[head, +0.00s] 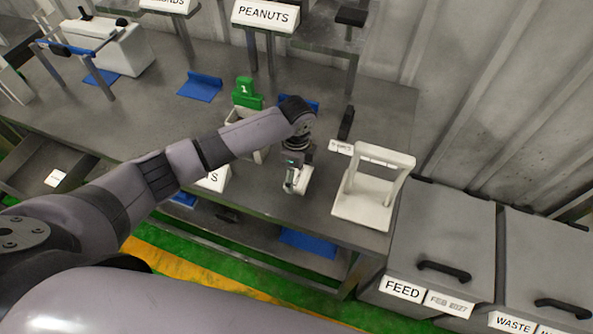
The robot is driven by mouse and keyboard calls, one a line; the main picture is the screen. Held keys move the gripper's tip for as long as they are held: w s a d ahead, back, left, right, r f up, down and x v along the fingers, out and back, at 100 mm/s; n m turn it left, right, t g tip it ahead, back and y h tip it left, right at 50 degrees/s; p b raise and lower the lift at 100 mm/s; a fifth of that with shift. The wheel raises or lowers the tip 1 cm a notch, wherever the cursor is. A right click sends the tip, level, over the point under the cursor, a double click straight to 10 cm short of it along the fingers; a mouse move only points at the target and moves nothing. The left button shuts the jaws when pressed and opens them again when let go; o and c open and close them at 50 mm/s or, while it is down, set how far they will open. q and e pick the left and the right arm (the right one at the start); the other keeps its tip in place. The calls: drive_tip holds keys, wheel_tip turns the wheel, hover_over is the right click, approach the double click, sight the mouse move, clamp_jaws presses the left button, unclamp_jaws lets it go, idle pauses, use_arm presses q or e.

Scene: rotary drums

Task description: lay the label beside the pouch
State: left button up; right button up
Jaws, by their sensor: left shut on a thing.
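My left gripper (296,184) points down over the grey table, to the left of a white frame stand. It is shut on a small pale piece that I take to be the label; the fingers hide most of it, and no print on it can be read. I cannot make out a pouch for certain. My right gripper is not in view.
The white frame stand (362,203) is near the table's right end. A small white tag (341,147) and a green block marked 1 (244,92) are behind the gripper. A blue piece (200,87) lies further left. Grey bins (440,235) stand at right.

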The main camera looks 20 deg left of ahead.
sight(297, 176)
use_arm(q)
drive_tip(key=shift+f, duration=0.15)
drive_tip(key=o, duration=1)
drive_tip(key=shift+o, duration=0.2)
drive_tip(key=shift+r, duration=0.4)
wheel_tip(297, 176, up, 12)
drive_tip(key=b, duration=0.1)
drive_tip(key=shift+f+b, duration=0.25)
drive_tip(key=shift+b, duration=0.1)
